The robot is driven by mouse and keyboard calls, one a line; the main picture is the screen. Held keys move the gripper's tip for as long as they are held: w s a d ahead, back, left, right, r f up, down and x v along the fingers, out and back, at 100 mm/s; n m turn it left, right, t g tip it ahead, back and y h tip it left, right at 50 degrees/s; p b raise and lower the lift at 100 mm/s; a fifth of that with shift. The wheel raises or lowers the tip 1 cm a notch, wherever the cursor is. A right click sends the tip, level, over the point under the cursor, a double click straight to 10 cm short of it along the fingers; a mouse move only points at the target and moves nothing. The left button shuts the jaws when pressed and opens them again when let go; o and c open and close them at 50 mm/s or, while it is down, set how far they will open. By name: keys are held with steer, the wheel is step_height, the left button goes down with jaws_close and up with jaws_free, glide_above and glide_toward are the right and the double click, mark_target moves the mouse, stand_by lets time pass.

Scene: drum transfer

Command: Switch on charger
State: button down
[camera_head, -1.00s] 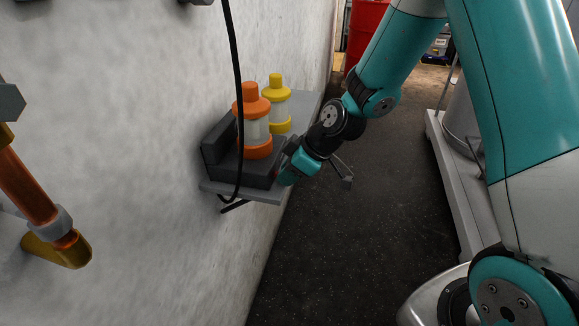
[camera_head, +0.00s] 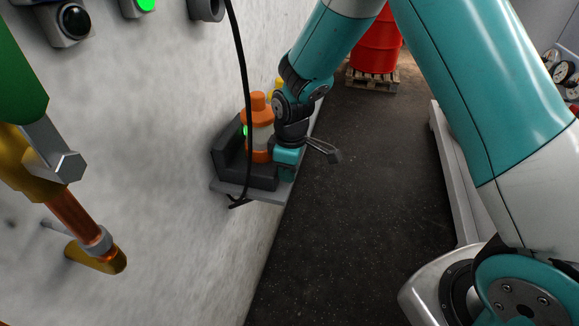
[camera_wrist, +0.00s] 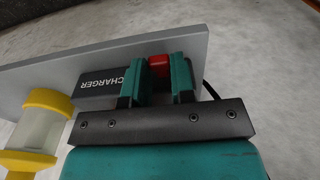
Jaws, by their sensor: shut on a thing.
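The charger (camera_head: 238,175) is a dark grey box on a small wall shelf, with an orange-capped lamp (camera_head: 257,113) standing in it. A green light (camera_head: 245,130) shows beside the lamp. In the wrist view the charger (camera_wrist: 98,83) bears its white name, and a red switch (camera_wrist: 159,66) is on its face. My gripper (camera_wrist: 157,80) has its two teal fingers on either side of the red switch, shut on it. In the head view my gripper is at the charger's right side, its fingertips hidden.
The grey shelf (camera_head: 225,187) juts from the wall. A black cable (camera_head: 243,80) hangs in front of it. A yellow-capped lamp (camera_wrist: 43,125) stands beside the charger. A copper pipe (camera_head: 75,215) is at the left. The dark floor (camera_head: 350,220) right of the shelf is clear.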

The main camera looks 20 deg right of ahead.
stand_by(0.3)
steer(key=c, duration=1)
jaws_free()
steer(key=shift+o, duration=0.2)
step_height(320, 180, up, 17)
steer(key=b, duration=0.2)
steer(key=shift+s+d+r+b, duration=0.2)
steer(key=shift+s+d+b, duration=0.05)
steer(key=shift+d+b, duration=0.05)
steer(key=s+a+r+m+y, duration=0.1)
steer(key=s+a+y, duration=0.1)
steer(key=s, duration=1)
steer(key=s+a+r+m+y, duration=0.1)
steer(key=s+a+m, duration=0.1)
steer(key=s, duration=1)
steer(key=shift+s+a+r+m+y, duration=0.25)
steer(key=shift+s+a+m+y, duration=0.05)
steer(key=shift+y, duration=0.1)
